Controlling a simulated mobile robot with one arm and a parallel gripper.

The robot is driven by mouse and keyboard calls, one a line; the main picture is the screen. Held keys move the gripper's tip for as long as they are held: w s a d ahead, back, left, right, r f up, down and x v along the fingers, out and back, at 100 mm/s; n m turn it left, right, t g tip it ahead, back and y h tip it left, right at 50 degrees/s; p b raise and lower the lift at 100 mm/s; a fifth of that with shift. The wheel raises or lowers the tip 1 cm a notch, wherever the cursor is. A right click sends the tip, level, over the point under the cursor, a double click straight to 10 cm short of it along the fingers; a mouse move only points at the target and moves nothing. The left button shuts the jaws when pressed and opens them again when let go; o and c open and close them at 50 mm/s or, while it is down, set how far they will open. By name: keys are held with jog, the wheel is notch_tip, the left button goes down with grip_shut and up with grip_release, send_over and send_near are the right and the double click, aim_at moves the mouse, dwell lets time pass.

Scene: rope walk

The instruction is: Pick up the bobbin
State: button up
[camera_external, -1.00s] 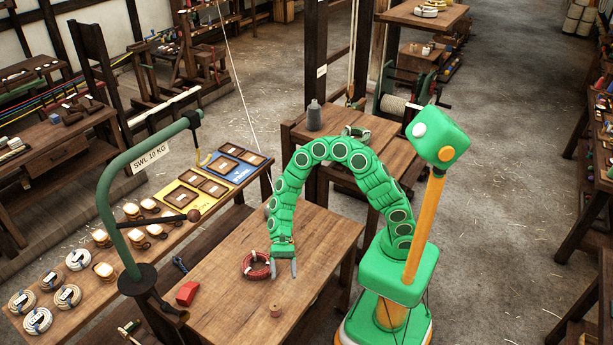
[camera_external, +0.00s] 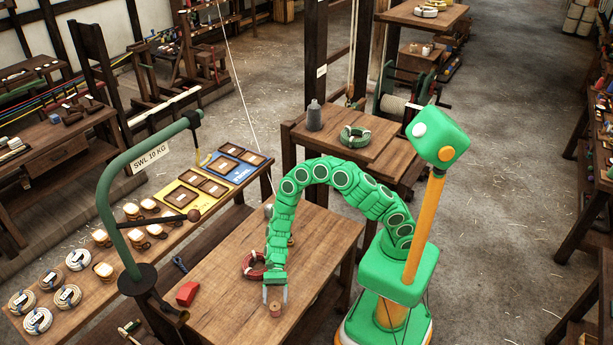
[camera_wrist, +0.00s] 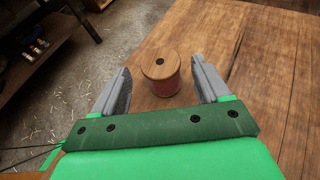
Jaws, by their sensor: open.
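The bobbin (camera_external: 275,309) is a small wooden spool standing upright on the wooden table (camera_external: 225,318). In the wrist view the bobbin (camera_wrist: 161,72) shows a round wooden top with a dark centre hole and reddish thread below. My gripper (camera_external: 275,297) is right above or beside the bobbin in the outside view. In the wrist view my gripper (camera_wrist: 161,84) is open, with one grey finger on each side of the bobbin. A gap shows on both sides; the bobbin's top lies between the fingertips.
A dark red rope coil (camera_external: 255,266) lies on the same table behind my gripper. A red block (camera_external: 187,293) lies to the left. A green curved post (camera_external: 104,205) stands at the table's left edge. The table's front is clear.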

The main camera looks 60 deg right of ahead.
aim_at(275, 310)
jog(key=shift+x, duration=2.65)
jog(key=shift+w, duration=0.1)
jog(key=c, duration=1)
jog(key=shift+r, duration=0.15)
jog(key=shift+c, duration=0.2)
jog(key=shift+r, duration=0.55)
notch_tip(275, 310, up, 2)
jog(key=shift+r, duration=0.1)
jog(key=s+d+r, duration=0.8)
jog(key=d+r, duration=0.1)
jog(key=d, duration=0.2)
jog(key=shift+d+r, duration=0.25)
jog(key=shift+d, duration=0.05)
